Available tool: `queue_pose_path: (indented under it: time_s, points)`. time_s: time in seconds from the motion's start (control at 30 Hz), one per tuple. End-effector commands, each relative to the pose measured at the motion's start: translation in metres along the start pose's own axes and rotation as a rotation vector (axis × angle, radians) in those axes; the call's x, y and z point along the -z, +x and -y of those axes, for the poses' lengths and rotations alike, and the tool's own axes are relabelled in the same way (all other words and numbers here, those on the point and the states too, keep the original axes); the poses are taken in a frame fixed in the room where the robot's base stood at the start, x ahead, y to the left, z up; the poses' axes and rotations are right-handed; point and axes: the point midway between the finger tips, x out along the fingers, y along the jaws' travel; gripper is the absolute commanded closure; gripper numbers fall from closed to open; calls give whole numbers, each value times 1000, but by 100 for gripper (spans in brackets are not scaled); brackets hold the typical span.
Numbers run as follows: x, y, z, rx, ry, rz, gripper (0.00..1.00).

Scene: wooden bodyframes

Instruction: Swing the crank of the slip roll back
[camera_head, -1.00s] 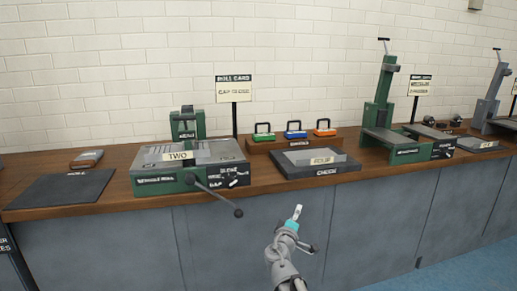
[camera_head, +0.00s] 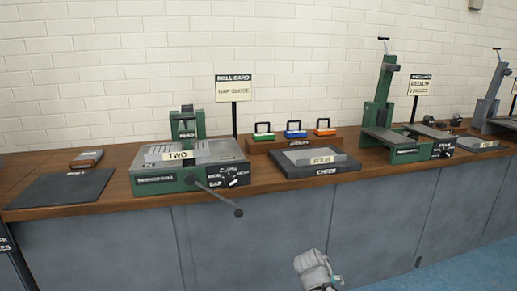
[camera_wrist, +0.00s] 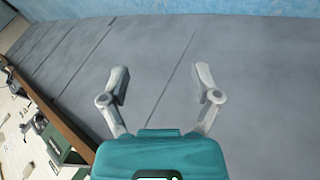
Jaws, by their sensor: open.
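The slip roll (camera_head: 188,160) is a green machine with a grey top and a plate reading "TWO", on the wooden bench. Its crank (camera_head: 219,199) is a dark bar with a round knob, slanting down and right from the front panel past the bench edge. My gripper (camera_wrist: 161,82) is open and empty in the wrist view, its two grey fingers apart in front of the panelled bench front. In the head view only part of my arm shows at the bottom edge, well below and right of the crank; the fingertips are hidden there.
A black mat (camera_head: 62,188) lies left of the slip roll. A dark tray (camera_head: 315,167) and a rack with coloured padlock-shaped items (camera_head: 296,131) stand to its right. A tall green machine (camera_head: 379,100) is farther right. The space before the bench front (camera_head: 250,235) is clear.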

Motion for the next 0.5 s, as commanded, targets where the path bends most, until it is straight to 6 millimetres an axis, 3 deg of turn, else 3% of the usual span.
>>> queue_pose_path:
  time_s: [0.2,0.5]
  points:
    - [-40,-2,25,212,13,174,20]
    - [-67,-14,47,409,4,299,20]
